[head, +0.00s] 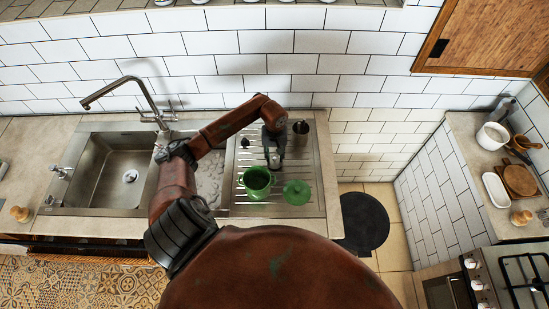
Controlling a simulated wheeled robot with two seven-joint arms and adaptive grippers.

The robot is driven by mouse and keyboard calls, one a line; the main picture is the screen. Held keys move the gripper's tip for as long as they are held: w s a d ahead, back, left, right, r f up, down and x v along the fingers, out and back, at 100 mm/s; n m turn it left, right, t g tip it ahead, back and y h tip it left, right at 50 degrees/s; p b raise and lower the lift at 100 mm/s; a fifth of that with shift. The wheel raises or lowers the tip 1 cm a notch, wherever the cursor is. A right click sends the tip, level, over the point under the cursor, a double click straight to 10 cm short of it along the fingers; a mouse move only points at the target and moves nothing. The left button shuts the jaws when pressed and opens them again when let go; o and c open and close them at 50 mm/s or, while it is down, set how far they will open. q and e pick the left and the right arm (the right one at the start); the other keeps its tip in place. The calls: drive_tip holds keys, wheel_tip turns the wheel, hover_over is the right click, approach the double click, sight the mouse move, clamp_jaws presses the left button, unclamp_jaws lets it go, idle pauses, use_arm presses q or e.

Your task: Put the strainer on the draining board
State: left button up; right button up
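The ribbed metal draining board (312,166) lies right of the sink. My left arm reaches in over it, and my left gripper (274,155) points down at its back middle. A small pale thing shows at the fingertips, too small to make out, and I cannot tell whether the fingers are closed on it. I cannot surely pick out the strainer. A green two-handled pot (257,185) stands on the board just in front of the gripper, with a green lid (297,192) to its right. My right gripper is out of view.
A dark round cup-like thing (301,127) sits at the board's back right. The sink basin (115,170) and its tap (140,92) are at left. A tiled wall (240,60) closes the back. A side counter at right holds a white pot (492,136) and wooden boards (520,180).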

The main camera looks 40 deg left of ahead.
sight(274, 159)
use_arm(q)
wheel_tip(274, 159, up, 11)
drive_tip(key=b, duration=0.2)
drive_tip(key=shift+s+f, duration=0.1)
drive_tip(key=shift+f, duration=0.1)
